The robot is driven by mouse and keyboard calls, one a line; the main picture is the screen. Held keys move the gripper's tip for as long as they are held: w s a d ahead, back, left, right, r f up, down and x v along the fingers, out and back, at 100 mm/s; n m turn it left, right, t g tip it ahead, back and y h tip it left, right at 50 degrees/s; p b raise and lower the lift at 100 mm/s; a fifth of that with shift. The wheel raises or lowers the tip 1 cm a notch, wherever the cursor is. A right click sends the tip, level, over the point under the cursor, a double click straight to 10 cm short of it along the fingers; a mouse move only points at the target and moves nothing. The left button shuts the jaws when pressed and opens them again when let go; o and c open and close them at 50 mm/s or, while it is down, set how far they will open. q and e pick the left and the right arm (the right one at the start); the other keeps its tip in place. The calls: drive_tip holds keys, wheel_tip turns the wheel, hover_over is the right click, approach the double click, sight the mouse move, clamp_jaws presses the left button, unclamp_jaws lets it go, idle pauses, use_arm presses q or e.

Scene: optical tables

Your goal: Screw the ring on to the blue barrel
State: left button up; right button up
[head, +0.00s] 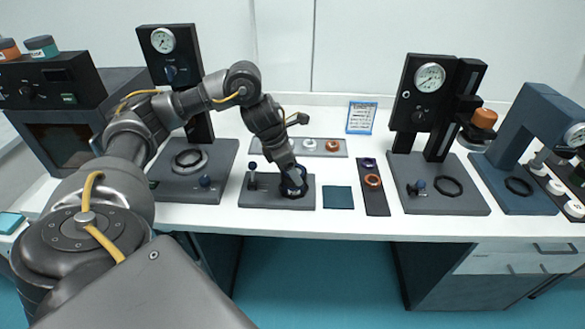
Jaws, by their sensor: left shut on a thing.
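My left gripper (291,184) reaches down from the upper left over the small dark fixture plate (262,200) at the middle of the table. Its jaws are shut on a small ring-like part, mostly hidden by the fingers. Dark blue round edges of what looks like the barrel (303,190) show around the fingertips at the plate's right half. I cannot tell how the ring sits on the barrel or whether it is level. My right gripper is not in view.
A teal mat (338,198) and a dark tray with an orange ring (373,181) lie to the right. A grey tray (293,149) with white and orange rings lies behind. Gauge stands (199,110) (403,130) rise on both sides. A blue press (527,125) stands far right.

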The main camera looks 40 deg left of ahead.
use_arm(q)
drive_tip(key=shift+w+f+m+h, duration=0.1)
drive_tip(key=shift+m+h, duration=0.2)
drive_tip(key=shift+m, duration=0.4)
drive_tip(key=m, duration=0.1)
drive_tip(key=m+g+p, duration=0.1)
drive_tip(key=m, duration=0.1)
drive_tip(key=shift+r+h, duration=0.3)
drive_tip(key=shift+h, duration=0.1)
drive_tip(key=m+g+p, duration=0.1)
drive_tip(key=m, duration=0.1)
drive_tip(key=m+g+p, duration=0.1)
drive_tip(key=m+p, duration=0.1)
drive_tip(key=shift+m+h, duration=0.3)
drive_tip(key=shift+f+m+g+p, duration=0.15)
drive_tip(key=shift+m+g+p, duration=0.15)
drive_tip(key=shift+m+p, duration=0.4)
drive_tip(key=shift+f, duration=0.2)
